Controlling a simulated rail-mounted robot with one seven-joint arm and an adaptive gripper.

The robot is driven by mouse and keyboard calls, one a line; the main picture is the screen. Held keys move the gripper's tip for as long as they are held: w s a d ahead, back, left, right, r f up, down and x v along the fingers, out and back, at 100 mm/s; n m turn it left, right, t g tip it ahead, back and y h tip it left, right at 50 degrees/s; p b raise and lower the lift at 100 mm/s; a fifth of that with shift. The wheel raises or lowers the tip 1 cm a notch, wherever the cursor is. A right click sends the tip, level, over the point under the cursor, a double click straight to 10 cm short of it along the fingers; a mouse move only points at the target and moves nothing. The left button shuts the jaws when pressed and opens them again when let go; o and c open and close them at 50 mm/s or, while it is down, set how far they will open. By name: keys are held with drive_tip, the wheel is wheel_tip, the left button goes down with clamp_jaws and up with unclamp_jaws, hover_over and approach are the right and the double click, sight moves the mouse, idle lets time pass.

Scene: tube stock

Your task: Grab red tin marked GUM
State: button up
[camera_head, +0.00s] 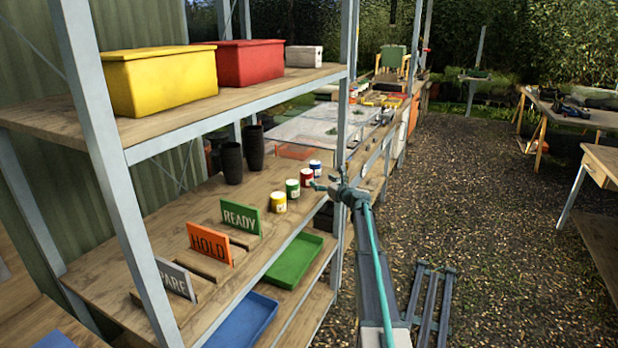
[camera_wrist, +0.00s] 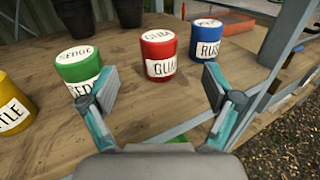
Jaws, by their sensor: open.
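In the head view the red tin (camera_head: 307,177) stands in a row of tins near the shelf's front edge. My gripper (camera_wrist: 164,98) is open and empty, its two fingers apart, with the red tin beyond the gap between them. In the head view my gripper (camera_head: 322,187) is beside the red tin at the shelf edge; whether they touch is not clear there.
A green tin (camera_wrist: 79,66) stands left of the red one, a blue tin (camera_wrist: 206,40) close on its right, and a yellow tin (camera_wrist: 12,103) farther left. Dark pots (camera_head: 232,163) stand behind. A metal upright (camera_head: 343,110) rises near my arm. Bare shelf lies before the red tin.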

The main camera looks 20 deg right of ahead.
sight(311, 175)
drive_tip(key=p+x, duration=0.1)
drive_tip(key=x, duration=0.5)
drive_tip(key=shift+w+p, duration=0.1)
drive_tip(key=shift+p, duration=0.25)
drive_tip(key=p+x, duration=0.1)
drive_tip(key=x, duration=0.3)
drive_tip(key=shift+a+f, duration=0.1)
drive_tip(key=shift+f, duration=0.05)
drive_tip(key=shift+c, duration=0.3)
drive_tip(key=c, duration=1.3)
